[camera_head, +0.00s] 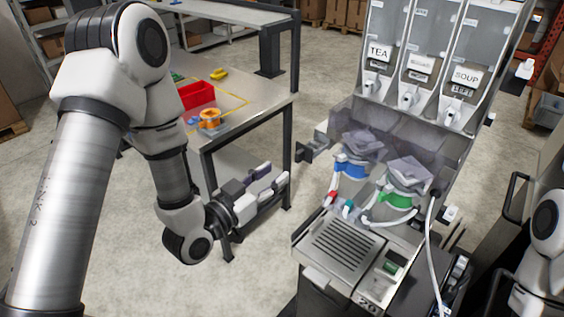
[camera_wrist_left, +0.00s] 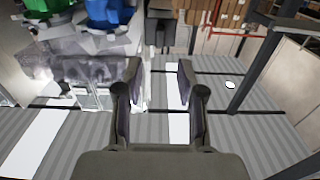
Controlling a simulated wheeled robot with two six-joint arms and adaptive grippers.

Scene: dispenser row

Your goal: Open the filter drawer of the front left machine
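The machine (camera_head: 400,130) with the TEA and SOUP labels stands right of centre in the head view. A dark block-like handle (camera_head: 306,154) sticks out from its left side; I cannot tell for certain that it belongs to the filter drawer. A dark block, perhaps that handle, shows at the top of the left wrist view (camera_wrist_left: 160,14). My left gripper (camera_head: 277,187) is open and empty, left of the machine and below the handle, apart from both. Its two fingers also show apart in the wrist view (camera_wrist_left: 160,75). My right arm shows at the right edge, without a clear gripper.
A table (camera_head: 245,122) with a red bin (camera_head: 195,95) and an orange part (camera_head: 209,118) stands behind my left arm. The machine's blue (camera_head: 350,168) and green (camera_head: 395,199) parts and white hoses are at its front. Floor is clear between table and machine.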

